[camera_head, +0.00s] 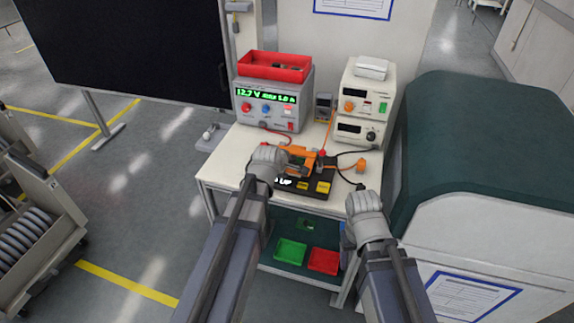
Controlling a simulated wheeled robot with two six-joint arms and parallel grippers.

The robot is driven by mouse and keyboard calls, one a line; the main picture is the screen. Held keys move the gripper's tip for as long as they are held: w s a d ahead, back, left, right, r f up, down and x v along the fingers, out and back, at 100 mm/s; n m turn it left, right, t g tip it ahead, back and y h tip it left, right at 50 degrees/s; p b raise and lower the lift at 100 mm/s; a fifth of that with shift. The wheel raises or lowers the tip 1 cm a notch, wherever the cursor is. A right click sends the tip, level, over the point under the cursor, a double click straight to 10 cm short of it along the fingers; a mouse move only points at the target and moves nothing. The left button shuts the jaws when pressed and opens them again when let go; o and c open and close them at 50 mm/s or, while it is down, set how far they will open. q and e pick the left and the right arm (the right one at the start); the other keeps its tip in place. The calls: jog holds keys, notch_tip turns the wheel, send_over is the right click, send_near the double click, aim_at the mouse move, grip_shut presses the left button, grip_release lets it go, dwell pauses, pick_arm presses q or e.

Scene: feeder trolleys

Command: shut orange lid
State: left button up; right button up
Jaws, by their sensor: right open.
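The orange lid (303,153) belongs to a small black fixture (315,189) on the bench. The lid appears raised at the back of the fixture, but its exact angle is hard to tell. My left gripper (279,159) is at the lid's left side and overlaps it in the picture. Its fingers are mostly hidden, and I cannot tell whether it touches the lid. My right gripper (361,188) is open and empty at the bench's right front edge, to the right of the fixture and apart from the lid.
A grey power supply (270,102) with a red tray (274,66) stands behind left. Cream instruments (362,105) stand behind right, with cables running across the bench. Green (290,254) and red (323,261) bins sit below. A large green-topped cabinet (480,135) blocks the right.

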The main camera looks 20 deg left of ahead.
pick_arm(q)
jog(key=p+v, duration=0.4)
jog(key=v, duration=0.3)
jog(key=shift+s+f, duration=0.15)
jog(key=s+d+f+m+g, duration=0.2)
jog(key=s+d+m+g, duration=0.2)
jog(key=s+m, duration=0.5)
jog(key=s+d+f+m+g+y, duration=0.1)
jog(key=s+d+f+m+g, duration=0.2)
jog(key=s+d+m, duration=0.6)
jog(key=s+m+g, duration=0.1)
jog(key=m, duration=0.2)
jog(key=shift+s+d+f+g+y, duration=0.25)
jog(key=shift+d+f+g+y, duration=0.05)
jog(key=shift+g, duration=0.1)
